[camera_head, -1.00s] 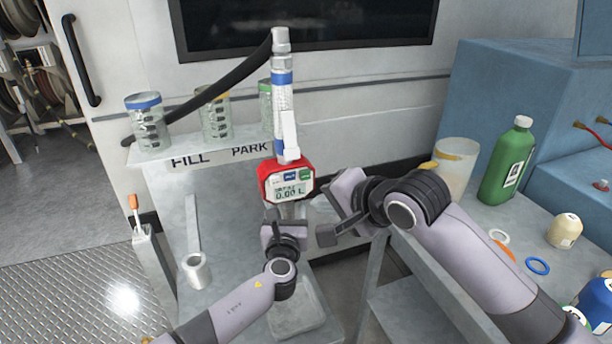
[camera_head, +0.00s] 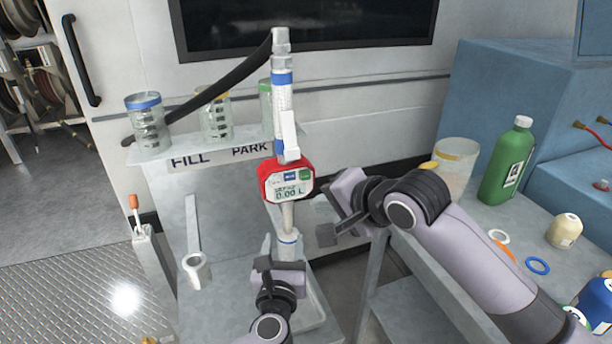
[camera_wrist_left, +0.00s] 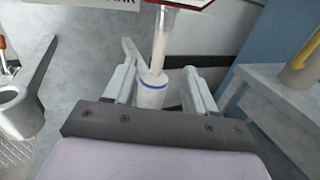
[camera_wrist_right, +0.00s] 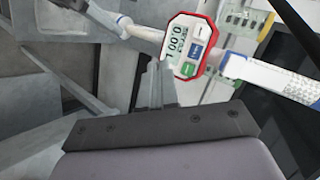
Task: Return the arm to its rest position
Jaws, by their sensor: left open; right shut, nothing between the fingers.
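My left gripper (camera_head: 281,264) is open and empty, low in the middle of the head view. In the left wrist view, its fingers (camera_wrist_left: 158,85) stand apart, with a white cylinder with a blue ring (camera_wrist_left: 152,88) beyond and between them, not visibly gripped. My right gripper (camera_head: 330,236) is shut and empty, just right of the nozzle below the red meter (camera_head: 287,180). In the right wrist view, its closed fingers (camera_wrist_right: 155,85) appear beside the red meter (camera_wrist_right: 189,45); contact cannot be told. The nozzle tube (camera_head: 287,216) points down to the blue-ringed cylinder (camera_head: 288,247).
A shelf marked FILL and PARK (camera_head: 192,146) holds clear jars (camera_head: 147,122) behind. A grey bench (camera_head: 470,235) at right holds a green bottle (camera_head: 508,160), a clear beaker (camera_head: 455,165) and rings. A black hose (camera_head: 222,85) runs to the dispenser's top. Open floor lies left.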

